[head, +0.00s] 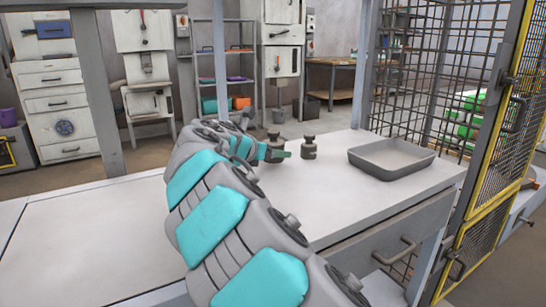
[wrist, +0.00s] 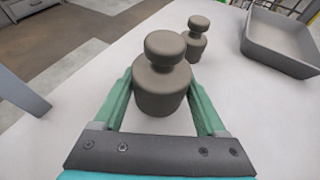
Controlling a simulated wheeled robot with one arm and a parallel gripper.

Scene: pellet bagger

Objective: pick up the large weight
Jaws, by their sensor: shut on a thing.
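The large weight (wrist: 162,84) is a dark grey-brown cylinder with a knob on top. It stands upright between the two green fingers of my gripper (wrist: 162,100), which are shut on its sides. In the head view the large weight (head: 275,146) shows at the end of my arm, with my gripper (head: 276,154) around it and partly hiding it. It seems to be at the table surface; I cannot tell whether it is lifted. A smaller weight (head: 309,148) of the same shape stands apart to its right, and shows behind it in the wrist view (wrist: 196,40).
A grey open tray (head: 391,158) sits on the white table (head: 350,212), right of the smaller weight. The tray also shows at the wrist view's upper right (wrist: 283,40). A wire cage with a yellow frame (head: 497,140) stands at the right. The table's left part is clear.

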